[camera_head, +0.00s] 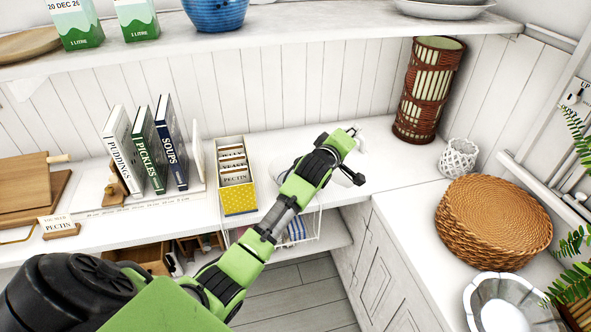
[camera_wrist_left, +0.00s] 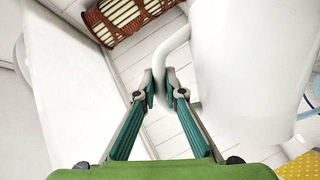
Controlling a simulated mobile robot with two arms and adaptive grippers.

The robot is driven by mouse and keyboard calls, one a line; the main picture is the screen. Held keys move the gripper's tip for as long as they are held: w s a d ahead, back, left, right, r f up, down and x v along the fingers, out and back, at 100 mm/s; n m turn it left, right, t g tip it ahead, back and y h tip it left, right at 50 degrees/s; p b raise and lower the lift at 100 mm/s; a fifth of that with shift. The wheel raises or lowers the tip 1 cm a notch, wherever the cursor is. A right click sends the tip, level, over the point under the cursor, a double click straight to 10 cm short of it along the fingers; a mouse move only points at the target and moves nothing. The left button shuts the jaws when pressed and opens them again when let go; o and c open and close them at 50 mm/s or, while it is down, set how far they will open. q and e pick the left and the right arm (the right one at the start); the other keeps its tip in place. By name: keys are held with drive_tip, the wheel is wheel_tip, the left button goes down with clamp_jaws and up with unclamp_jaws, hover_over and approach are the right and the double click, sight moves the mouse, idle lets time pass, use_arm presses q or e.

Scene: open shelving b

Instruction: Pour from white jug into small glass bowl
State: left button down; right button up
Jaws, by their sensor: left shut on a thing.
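A large white jug (camera_wrist_left: 245,70) fills the right of the left wrist view, its handle (camera_wrist_left: 160,70) between my left fingers. My left gripper (camera_wrist_left: 163,92) is shut on this handle. In the head view the same gripper (camera_head: 355,155) is over the counter near the back corner. The jug is mostly hidden behind it there and blends with the white counter. I cannot tell whether the jug touches the counter. A pale scalloped bowl (camera_head: 508,305), perhaps glass, stands on the right counter; I cannot tell if it is the small glass bowl. My right gripper is out of view.
A tall woven cylinder (camera_head: 428,90) stands in the corner, near a white lattice cup (camera_head: 459,158) and a wicker basket (camera_head: 492,226). A yellow card box (camera_head: 239,200) and several books (camera_head: 145,148) stand to the left. An upper shelf (camera_head: 290,35) runs above.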

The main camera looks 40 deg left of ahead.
use_arm(q)
drive_tip(key=shift+s+a+r+n, duration=0.1)
drive_tip(key=shift+a+r+n, duration=0.25)
drive_tip(key=shift+r, duration=0.2)
idle(1.4)
